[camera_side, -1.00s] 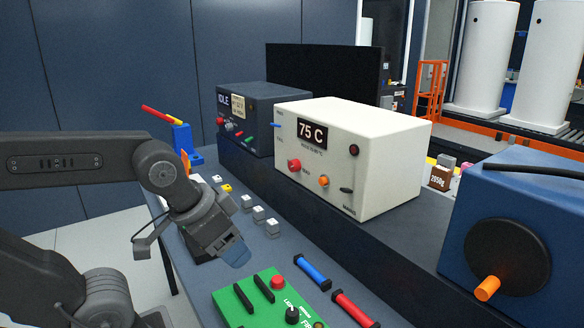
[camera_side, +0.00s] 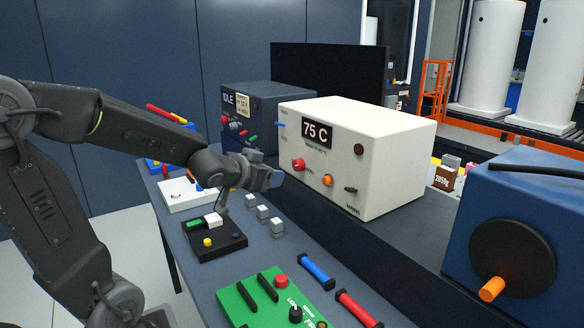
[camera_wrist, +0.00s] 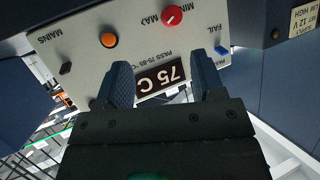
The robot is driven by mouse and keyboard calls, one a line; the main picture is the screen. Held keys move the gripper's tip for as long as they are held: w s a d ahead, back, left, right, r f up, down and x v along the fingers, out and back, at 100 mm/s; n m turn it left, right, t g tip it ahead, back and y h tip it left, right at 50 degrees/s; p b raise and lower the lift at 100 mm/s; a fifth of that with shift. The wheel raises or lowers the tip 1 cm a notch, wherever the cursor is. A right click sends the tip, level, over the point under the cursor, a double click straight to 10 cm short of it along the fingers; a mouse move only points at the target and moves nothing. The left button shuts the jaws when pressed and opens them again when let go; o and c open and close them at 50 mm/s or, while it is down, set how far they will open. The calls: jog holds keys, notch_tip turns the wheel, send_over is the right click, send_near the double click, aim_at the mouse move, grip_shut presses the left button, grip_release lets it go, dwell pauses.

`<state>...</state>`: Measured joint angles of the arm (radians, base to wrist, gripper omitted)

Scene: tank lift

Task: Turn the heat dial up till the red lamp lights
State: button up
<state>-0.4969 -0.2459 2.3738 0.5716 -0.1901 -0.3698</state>
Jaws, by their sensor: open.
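The white heater box (camera_side: 385,150) shows 75 C on its display (camera_side: 317,133). The red heat dial (camera_side: 298,164) is on its front face, and also shows in the wrist view (camera_wrist: 172,16) between MIN and MAX, with a white pointer mark. The round lamp (camera_side: 359,150) on the box's right side of the front is dark red and looks unlit. My gripper (camera_side: 277,179) is in front of the box, left of and a little below the dial, apart from it. In the wrist view its open fingers (camera_wrist: 163,78) frame the display, with nothing between them.
An orange knob (camera_side: 327,180) and a black MAINS switch (camera_side: 350,189) sit right of the dial. A blue lever (camera_side: 280,125) is above it. A dark IDLE box (camera_side: 262,110) stands behind.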

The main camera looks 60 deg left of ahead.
aim_at(295, 166)
jog(key=s+a+f+m+t+h, duration=0.1)
jog(key=a+f+m+t+h, duration=0.1)
jog(key=a+f+t+h, duration=0.35)
jog(key=shift+h, duration=0.25)
jog(key=w, duration=0.4)
jog(key=w+a, duration=0.1)
jog(key=w, duration=0.4)
jog(key=w+a+r, duration=0.1)
jog(key=w, duration=0.3)
jog(key=shift+w+r, duration=0.1)
jog(key=shift+w, duration=0.15)
jog(key=shift+c, duration=0.2)
